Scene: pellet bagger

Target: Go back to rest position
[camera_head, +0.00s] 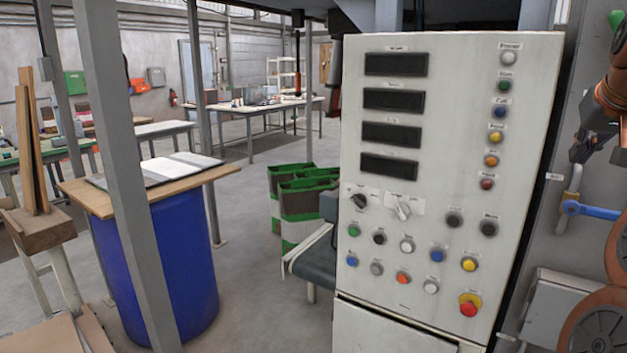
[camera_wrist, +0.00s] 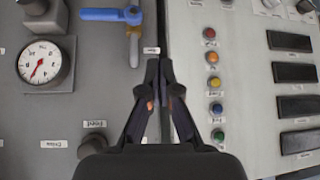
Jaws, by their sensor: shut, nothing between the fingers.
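My gripper (camera_wrist: 161,68) is shut and empty in the wrist view. Its fingertips are in front of the dark gap between the white control panel (camera_wrist: 262,20) and a grey machine face. In the head view, my orange arm enters at the right edge, and my dark gripper (camera_head: 580,150) is partly visible to the right of the panel (camera_head: 450,130). I cannot tell how far the fingertips are from the surfaces behind them.
A blue-handled valve (camera_head: 590,211) sits right of the panel, close to my gripper; it also shows in the wrist view (camera_wrist: 112,15) near a pressure gauge (camera_wrist: 40,63). A red emergency button (camera_head: 469,305) is low on the panel. A blue barrel (camera_head: 180,270) stands left, behind a grey post.

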